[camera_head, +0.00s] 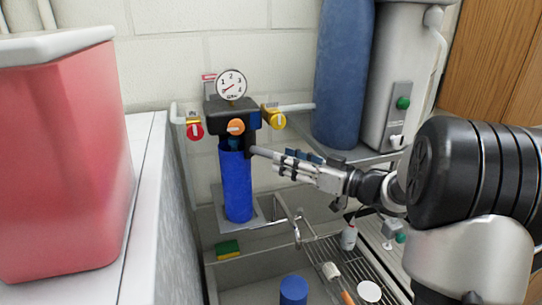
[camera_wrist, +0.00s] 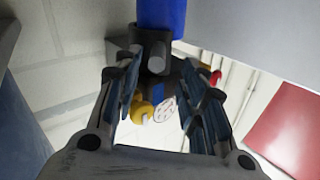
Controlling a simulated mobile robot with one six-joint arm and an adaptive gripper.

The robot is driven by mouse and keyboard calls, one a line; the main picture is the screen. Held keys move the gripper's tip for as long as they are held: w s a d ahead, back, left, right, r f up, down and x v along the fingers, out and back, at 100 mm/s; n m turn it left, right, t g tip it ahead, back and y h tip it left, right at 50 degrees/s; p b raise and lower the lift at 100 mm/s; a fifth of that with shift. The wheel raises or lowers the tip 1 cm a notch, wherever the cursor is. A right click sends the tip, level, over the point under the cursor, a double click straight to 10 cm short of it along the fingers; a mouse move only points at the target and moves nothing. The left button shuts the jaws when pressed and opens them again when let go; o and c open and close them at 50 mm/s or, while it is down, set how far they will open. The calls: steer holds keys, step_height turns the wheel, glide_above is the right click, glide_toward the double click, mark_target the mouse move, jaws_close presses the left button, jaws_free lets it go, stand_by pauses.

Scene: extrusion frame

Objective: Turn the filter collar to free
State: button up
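The blue filter housing (camera_head: 236,185) hangs upright below a black filter head (camera_head: 232,112) on the wall. A dark collar (camera_head: 249,152) sits at the top of the blue housing, with a stub handle (camera_head: 263,152) sticking out right toward my gripper (camera_head: 284,160). In the wrist view the blue housing (camera_wrist: 162,14) is at the top. The collar's dark stub (camera_wrist: 156,58) shows between the spread fingertips of my gripper (camera_wrist: 160,62). The fingers are apart, with a visible gap around the stub. I cannot tell whether either finger touches it.
A gauge (camera_head: 231,85), red knob (camera_head: 195,130), orange knob (camera_head: 236,127) and yellow knob (camera_head: 274,119) surround the head. A blue cylinder (camera_head: 342,75) stands right, behind my gripper. A red container (camera_head: 62,160) is left. Below are a sink and wire rack (camera_head: 335,255).

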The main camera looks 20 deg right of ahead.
steer(key=v, duration=0.3)
steer(key=shift+s+d, duration=0.1)
steer(key=shift+c, duration=0.3)
